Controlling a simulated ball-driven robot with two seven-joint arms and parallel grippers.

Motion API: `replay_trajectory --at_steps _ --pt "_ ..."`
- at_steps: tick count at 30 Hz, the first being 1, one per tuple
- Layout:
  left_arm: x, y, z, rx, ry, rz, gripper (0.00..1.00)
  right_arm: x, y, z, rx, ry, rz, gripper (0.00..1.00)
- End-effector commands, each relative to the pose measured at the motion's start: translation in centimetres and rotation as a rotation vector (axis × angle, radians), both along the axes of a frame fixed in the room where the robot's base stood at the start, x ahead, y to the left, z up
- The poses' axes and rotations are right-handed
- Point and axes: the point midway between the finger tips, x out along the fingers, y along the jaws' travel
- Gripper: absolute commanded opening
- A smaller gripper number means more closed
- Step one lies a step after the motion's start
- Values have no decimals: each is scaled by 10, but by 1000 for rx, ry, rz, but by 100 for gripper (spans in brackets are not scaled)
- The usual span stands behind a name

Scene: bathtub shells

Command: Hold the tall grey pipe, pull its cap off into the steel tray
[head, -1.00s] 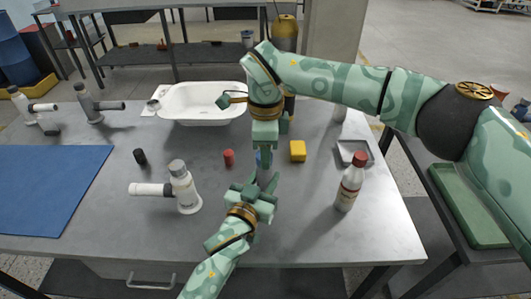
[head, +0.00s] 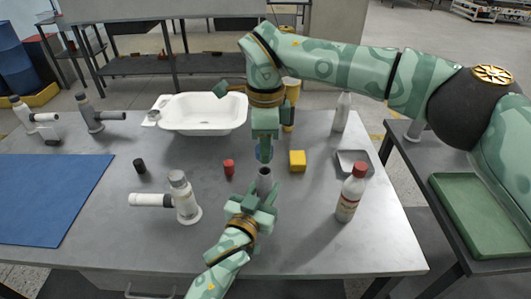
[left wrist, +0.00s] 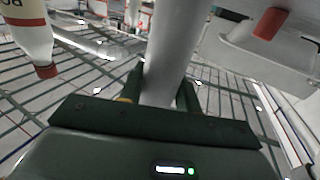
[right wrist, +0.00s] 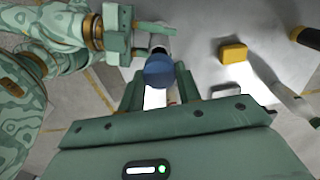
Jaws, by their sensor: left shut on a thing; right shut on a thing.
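The tall grey pipe (head: 265,179) stands upright near the middle of the table, and its dark open top shows. My left gripper (head: 258,196) is shut on it from the near side; the pipe fills the jaws in the left wrist view (left wrist: 172,50). My right gripper (head: 264,150) points down above the pipe and is shut on the blue cap (right wrist: 159,70). The cap is apart from the pipe's top, and in the head view mostly hidden by the fingers. The steel tray (head: 367,172) lies on the table to the right, and it looks empty.
A yellow block (head: 298,161) and a red-capped bottle (head: 349,195) stand between pipe and tray side or near it. A red cylinder (head: 229,167) and a white-grey pipe fitting (head: 183,196) are left. A white bathtub shell (head: 203,115) is behind. The right front tabletop is clear.

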Motion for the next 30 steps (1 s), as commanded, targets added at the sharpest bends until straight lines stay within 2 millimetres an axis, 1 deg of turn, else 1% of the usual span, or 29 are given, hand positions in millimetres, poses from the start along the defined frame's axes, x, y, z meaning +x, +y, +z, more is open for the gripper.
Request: replay_trajectory --at_steps 4,5,6,7,8,16,19,23,27,30 --pt "0 0 0 0 -1 0 0 0 0 0 0 2 0 6" --pt "0 0 0 0 -1 0 36 0 0 0 0 2 0 6" --pt "0 0 0 0 -1 0 47 0 0 0 0 1 0 6" --pt "0 0 0 0 -1 0 55 0 0 0 0 1 0 6" --pt "0 0 0 0 -1 0 59 0 0 0 0 1 0 6" --pt "-1 0 0 0 0 0 59 0 0 0 0 1 0 6" --pt "-8 3 1 -1 1 0 59 -1 0 5 0 -2 0 6" --pt "-31 13 2 0 1 0 59 -2 0 17 0 -9 0 6" --pt "-63 26 3 0 1 0 59 -3 0 28 0 -15 0 6" --pt "-83 34 2 0 2 0 59 -4 0 34 0 -18 0 6"
